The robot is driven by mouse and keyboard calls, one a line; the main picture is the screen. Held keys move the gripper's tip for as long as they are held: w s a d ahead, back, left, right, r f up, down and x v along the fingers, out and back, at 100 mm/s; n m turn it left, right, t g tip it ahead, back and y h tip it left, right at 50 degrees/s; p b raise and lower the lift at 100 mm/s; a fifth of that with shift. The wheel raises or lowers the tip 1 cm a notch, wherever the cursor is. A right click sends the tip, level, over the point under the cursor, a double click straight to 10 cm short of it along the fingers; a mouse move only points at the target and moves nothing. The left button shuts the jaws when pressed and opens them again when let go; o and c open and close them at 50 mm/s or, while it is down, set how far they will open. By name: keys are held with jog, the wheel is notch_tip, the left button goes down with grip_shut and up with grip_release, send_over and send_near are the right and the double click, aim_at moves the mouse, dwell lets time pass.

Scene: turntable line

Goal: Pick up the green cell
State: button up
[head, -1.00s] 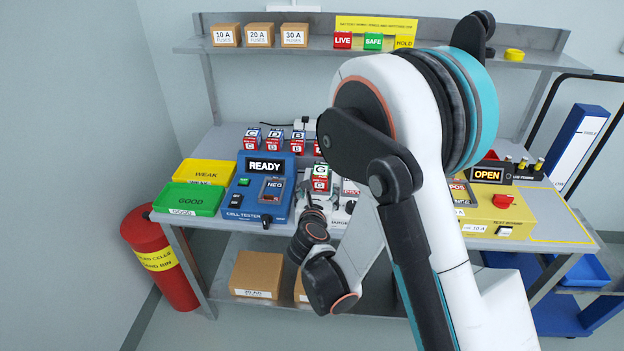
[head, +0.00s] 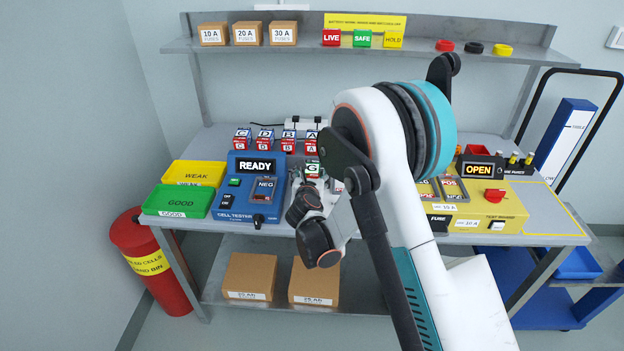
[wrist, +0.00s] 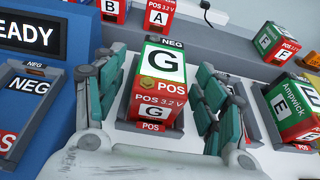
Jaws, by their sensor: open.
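A cell marked G (wrist: 160,90), with a white label framed in green on top and a red end reading POS 3.2 V, sits in a grey holder in the wrist view. It also shows in the head view as a G cell (head: 312,169) on the bench, partly hidden by my arm. My gripper (wrist: 163,64) is open, with one teal-padded finger on each side of this cell. Gaps show between the fingers and the cell's sides. In the head view my gripper (head: 308,186) is mostly hidden by my wrist.
The blue cell tester (head: 240,205) reading READY stands close on the left. Cells marked E (wrist: 290,105) stand close on the right, and cells B and A (wrist: 158,12) stand behind. A yellow test stand (head: 500,205) reads OPEN. Green GOOD (head: 178,201) and yellow WEAK (head: 195,173) trays are at left.

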jog(key=shift+w+f, duration=0.15)
jog(key=shift+w, duration=0.4)
grip_shut()
jog(key=shift+r, duration=0.2)
